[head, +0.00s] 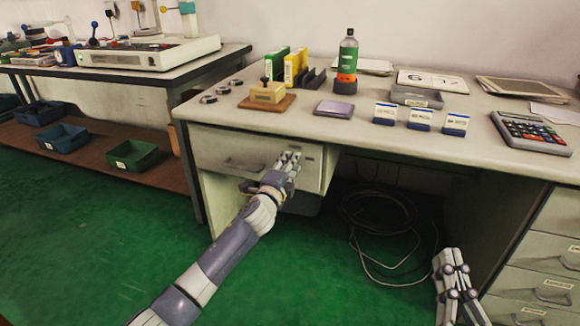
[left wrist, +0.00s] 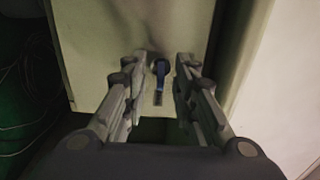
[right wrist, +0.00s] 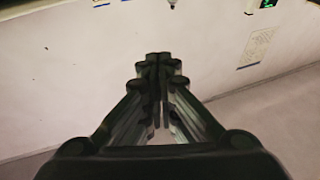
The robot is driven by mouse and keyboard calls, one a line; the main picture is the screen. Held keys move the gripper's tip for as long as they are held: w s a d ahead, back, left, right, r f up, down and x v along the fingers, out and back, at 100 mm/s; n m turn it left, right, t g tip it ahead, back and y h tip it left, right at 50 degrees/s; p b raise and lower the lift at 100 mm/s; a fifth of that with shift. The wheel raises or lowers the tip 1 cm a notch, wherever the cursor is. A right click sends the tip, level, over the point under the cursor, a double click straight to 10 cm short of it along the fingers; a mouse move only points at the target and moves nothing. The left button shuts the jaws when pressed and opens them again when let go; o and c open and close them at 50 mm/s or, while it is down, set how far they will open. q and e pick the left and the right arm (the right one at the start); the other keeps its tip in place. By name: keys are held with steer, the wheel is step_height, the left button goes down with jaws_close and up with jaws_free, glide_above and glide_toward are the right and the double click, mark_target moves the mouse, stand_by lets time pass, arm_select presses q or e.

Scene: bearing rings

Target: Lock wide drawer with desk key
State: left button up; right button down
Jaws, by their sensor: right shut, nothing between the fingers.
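The wide drawer (head: 215,148) is the pale front under the desk's left end, with a metal handle (head: 243,166); it looks closed. My left gripper (head: 289,158) is at the right part of its front. In the left wrist view the key (left wrist: 160,68), with a dark blue head, stands at the drawer front (left wrist: 105,45) between the two fingers of my left gripper (left wrist: 156,85). The fingers are apart, with a gap on each side of it. In the head view the gripper hides the key. My right gripper (head: 452,262) is shut and empty, low in front of the desk's kneehole.
The desk top (head: 300,118) holds a stamp on a wooden base (head: 267,97), a bottle (head: 347,60), small boxes and a calculator (head: 530,132). Loose cables (head: 385,225) lie in the kneehole. More drawers (head: 540,255) stand at the right. Green floor is free at the left.

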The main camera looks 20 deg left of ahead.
arm_select(q)
steer(key=shift+w, duration=0.15)
jaws_close()
